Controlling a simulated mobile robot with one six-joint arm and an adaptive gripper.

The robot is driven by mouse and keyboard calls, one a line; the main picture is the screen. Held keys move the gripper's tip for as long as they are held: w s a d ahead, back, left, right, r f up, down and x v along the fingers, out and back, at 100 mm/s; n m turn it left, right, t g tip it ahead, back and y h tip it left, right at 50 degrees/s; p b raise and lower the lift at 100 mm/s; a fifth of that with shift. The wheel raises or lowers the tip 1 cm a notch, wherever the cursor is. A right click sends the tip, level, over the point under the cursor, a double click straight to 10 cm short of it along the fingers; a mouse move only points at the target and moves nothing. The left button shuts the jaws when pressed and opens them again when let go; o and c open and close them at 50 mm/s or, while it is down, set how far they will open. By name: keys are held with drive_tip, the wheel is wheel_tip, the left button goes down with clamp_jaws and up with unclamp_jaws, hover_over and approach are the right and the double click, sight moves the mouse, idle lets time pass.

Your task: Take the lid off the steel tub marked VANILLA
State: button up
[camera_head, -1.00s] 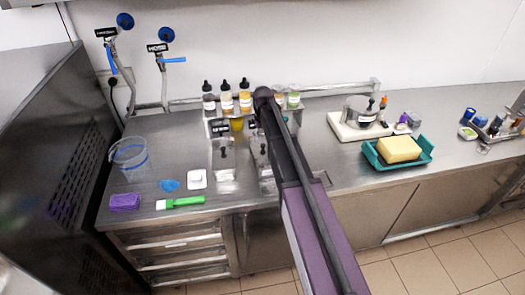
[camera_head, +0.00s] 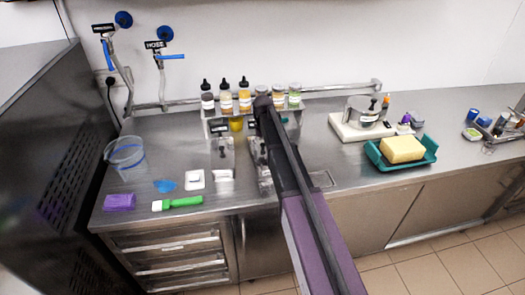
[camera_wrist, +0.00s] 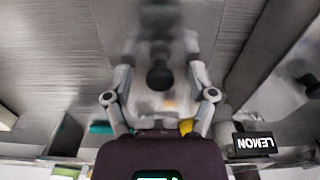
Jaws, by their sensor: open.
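Two lidded steel tubs sit in the counter. The left tub (camera_head: 222,150) has a black-knobbed lid and a black label too small to read in the head view. The other tub (camera_head: 257,150) is partly hidden behind my arm. In the wrist view, a blurred grey lid (camera_wrist: 150,103) with a black knob (camera_wrist: 160,78) lies between the fingers of my gripper (camera_wrist: 162,66). The fingers are apart, and I cannot tell whether they touch the knob. No VANILLA marking is readable.
Bottles (camera_head: 226,97) stand on a rack behind the tubs. A clear bucket (camera_head: 125,152), purple block (camera_head: 119,202) and green-handled tool (camera_head: 178,203) lie left. A teal tray (camera_head: 425,158) with a yellow sponge (camera_head: 402,149) and a white board (camera_head: 345,131) with a pot are right.

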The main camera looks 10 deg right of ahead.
sight(263, 144)
idle(0.3)
clamp_jaws()
drive_tip(key=shift+r, duration=0.15)
idle(0.3)
wheel_tip(263, 144, up, 4)
drive_tip(key=p, duration=0.4)
drive_tip(key=shift+f, duration=0.2)
drive_tip(key=s+a+r+p, duration=0.1)
drive_tip(key=s+a, duration=0.1)
drive_tip(key=s, duration=1.4)
